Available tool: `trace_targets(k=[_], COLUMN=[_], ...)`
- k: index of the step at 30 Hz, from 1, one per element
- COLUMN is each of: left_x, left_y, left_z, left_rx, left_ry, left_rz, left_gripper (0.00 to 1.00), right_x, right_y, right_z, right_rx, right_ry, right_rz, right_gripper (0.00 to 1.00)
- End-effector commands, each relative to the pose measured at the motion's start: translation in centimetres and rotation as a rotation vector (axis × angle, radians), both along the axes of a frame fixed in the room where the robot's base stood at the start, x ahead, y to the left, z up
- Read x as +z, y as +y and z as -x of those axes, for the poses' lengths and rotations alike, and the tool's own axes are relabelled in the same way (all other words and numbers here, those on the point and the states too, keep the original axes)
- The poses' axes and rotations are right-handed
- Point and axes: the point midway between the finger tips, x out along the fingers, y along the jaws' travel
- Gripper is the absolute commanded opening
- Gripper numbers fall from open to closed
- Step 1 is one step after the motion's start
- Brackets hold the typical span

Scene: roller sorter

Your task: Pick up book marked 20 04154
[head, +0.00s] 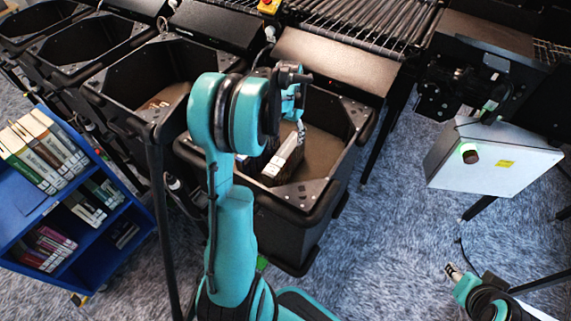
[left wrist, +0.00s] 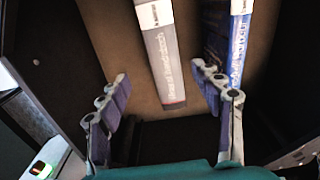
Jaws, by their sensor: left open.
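My left gripper (left wrist: 160,72) is open, reaching down into a black bin (head: 274,203). In the left wrist view, a book with a pale grey spine (left wrist: 165,50) lies between and beyond its two fingers, not gripped. A blue book (left wrist: 239,43) lies to its right, partly behind the right finger. In the head view a white-spined book (head: 284,152) shows in the bin beside my left gripper (head: 293,112). I cannot read the number 20 04154 on any book. My right gripper (head: 453,272) shows small at the lower right, apart from the books; its jaw state is unclear.
A blue shelf cart (head: 32,222) with several books stands at the left. More black bins (head: 98,45) line the roller conveyor (head: 365,22) at the back. A grey box (head: 490,160) stands at the right. Carpet is clear in the lower middle.

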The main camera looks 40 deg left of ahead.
Motion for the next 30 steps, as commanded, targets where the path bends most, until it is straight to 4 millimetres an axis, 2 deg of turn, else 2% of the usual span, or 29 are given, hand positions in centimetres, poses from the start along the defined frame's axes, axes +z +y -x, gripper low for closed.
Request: trace_targets(k=[4,13,21,28,29,30], left_x=[-1.6,-4.6,-8.5,-8.5,-8.5,-8.5], left_y=[0.7,0.6,0.5,0.5,0.5,0.5], left_z=[0.0,0.4,1.0,1.0,1.0,1.0], left_rx=[0.003,0.003,0.003,0.003,0.003,0.003], left_ry=[0.013,0.012,0.011,0.011,0.011,0.011], left_rz=[0.006,0.006,0.006,0.006,0.006,0.006], left_gripper=[0.66,0.66,0.66,0.66,0.60,0.50], right_x=[-0.3,-1.6,-3.3,-3.2,-3.2,-3.2], right_y=[0.0,0.0,0.0,0.0,0.0,0.0], right_z=[0.0,0.0,0.0,0.0,0.0,0.0], right_rx=[0.000,0.000,0.000,0.000,0.000,0.000], right_ry=[0.000,0.000,0.000,0.000,0.000,0.000], right_rz=[0.000,0.000,0.000,0.000,0.000,0.000], right_gripper=[0.40,0.40,0.40,0.40,0.40,0.40])
